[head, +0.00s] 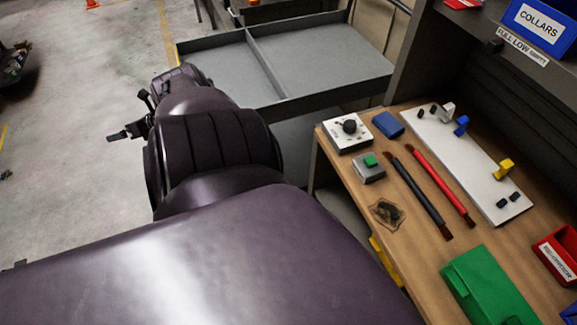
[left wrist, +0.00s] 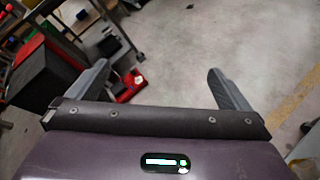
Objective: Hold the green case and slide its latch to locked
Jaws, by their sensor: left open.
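A green case (head: 492,287) lies on the wooden workbench at the bottom right of the head view. A raised green part shows along its left side, and its near end is cut off by the frame. I cannot make out its latch clearly. My left gripper (head: 130,117) is at the left of the head view, over the floor and well away from the bench. In the left wrist view its two fingers (left wrist: 158,76) are spread wide with nothing between them. My right gripper is not in view.
The workbench (head: 418,225) also holds a white dial box (head: 348,133), a grey box with a green button (head: 369,169), black and red rods, a white board (head: 470,165) with clips, and a red bin (head: 560,256). A grey divided tray (head: 330,65) stands behind. Open floor lies left.

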